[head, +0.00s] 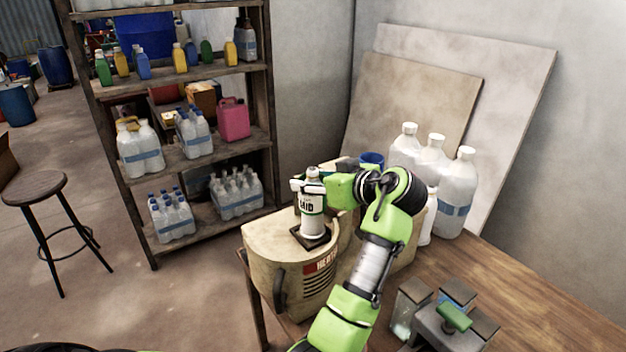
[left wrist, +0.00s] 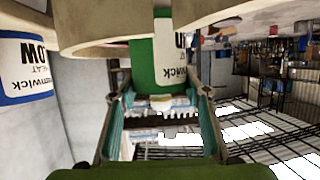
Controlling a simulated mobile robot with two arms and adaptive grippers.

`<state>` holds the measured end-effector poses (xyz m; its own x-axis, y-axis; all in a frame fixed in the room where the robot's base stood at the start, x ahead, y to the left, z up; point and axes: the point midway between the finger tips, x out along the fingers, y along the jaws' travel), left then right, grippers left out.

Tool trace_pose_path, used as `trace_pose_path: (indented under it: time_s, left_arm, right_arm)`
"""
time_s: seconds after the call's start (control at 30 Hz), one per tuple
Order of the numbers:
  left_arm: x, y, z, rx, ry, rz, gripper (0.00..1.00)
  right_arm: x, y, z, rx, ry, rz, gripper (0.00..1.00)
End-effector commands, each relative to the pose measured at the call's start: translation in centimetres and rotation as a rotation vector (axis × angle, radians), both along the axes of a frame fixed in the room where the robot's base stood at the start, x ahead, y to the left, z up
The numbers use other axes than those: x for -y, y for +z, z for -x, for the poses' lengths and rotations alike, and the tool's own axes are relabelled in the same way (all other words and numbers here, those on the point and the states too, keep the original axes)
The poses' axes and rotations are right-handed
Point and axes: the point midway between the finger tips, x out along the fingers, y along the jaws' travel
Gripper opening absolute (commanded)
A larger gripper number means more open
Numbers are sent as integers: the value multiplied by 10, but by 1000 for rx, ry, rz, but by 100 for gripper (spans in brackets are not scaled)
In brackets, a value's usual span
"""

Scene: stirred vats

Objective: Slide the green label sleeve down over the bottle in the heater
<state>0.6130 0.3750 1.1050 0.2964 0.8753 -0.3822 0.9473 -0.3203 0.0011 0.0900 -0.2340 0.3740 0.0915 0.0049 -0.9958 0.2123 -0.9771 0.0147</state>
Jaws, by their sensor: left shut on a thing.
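The heater (head: 285,245) is a cream, round-fronted unit with a dark side handle and a red plate, at the table's left end. The bottle (head: 313,173) stands upright in its dark square opening, with its pale top showing. The green label sleeve (head: 311,207), with a white printed panel, is around the bottle; its green and white surface also shows in the left wrist view (left wrist: 143,65). My left gripper (head: 308,187) is shut on the sleeve near its top, with fingers at either side. The sleeve's far side is hidden. My right gripper is not in view.
A grey device with a green handle (head: 455,317) stands at the table's front right. A shelf (head: 190,165) is at the left. The right of the wooden table (head: 540,300) is clear.

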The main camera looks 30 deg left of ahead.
Motion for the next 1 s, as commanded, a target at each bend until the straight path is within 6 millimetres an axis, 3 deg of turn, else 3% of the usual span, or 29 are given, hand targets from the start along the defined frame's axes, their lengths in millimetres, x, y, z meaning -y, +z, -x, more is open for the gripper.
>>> trace_pose_path:
  time_s: [1.0]
  left_arm:
    - [0, -37, 0, -1, 0, 0, 36]
  right_arm:
    - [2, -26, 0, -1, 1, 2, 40]
